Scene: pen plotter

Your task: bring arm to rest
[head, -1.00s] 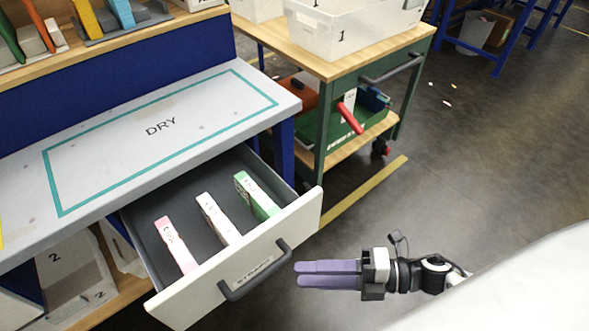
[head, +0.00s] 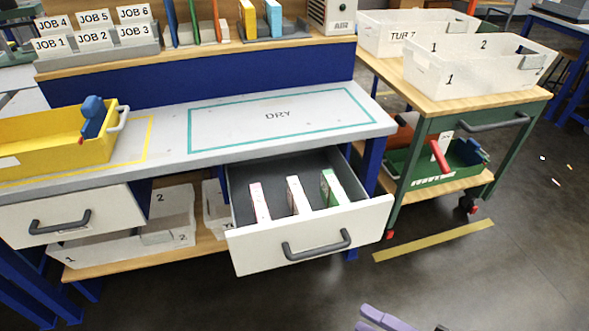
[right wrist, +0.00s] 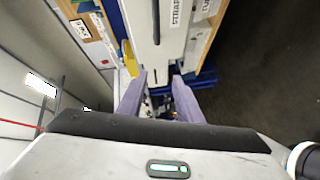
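My right gripper (head: 382,318) shows only as purple fingers at the bottom edge of the head view, over the floor and in front of the bench. In the right wrist view its two purple fingers (right wrist: 158,95) stand apart with nothing held between them. The white drawer (head: 312,238) under the bench is pulled open, with a grey handle, and holds a pink, a white and a green-edged packet standing in a row. The gripper is apart from the drawer. The drawer front (right wrist: 175,40) also shows in the right wrist view. My left gripper is not in view.
The bench top (head: 280,114) carries a teal DRY outline that is empty. A yellow bin (head: 50,140) stands at the left. A green trolley (head: 455,125) with white tubs stands at the right. The floor (head: 480,285) at the lower right is clear.

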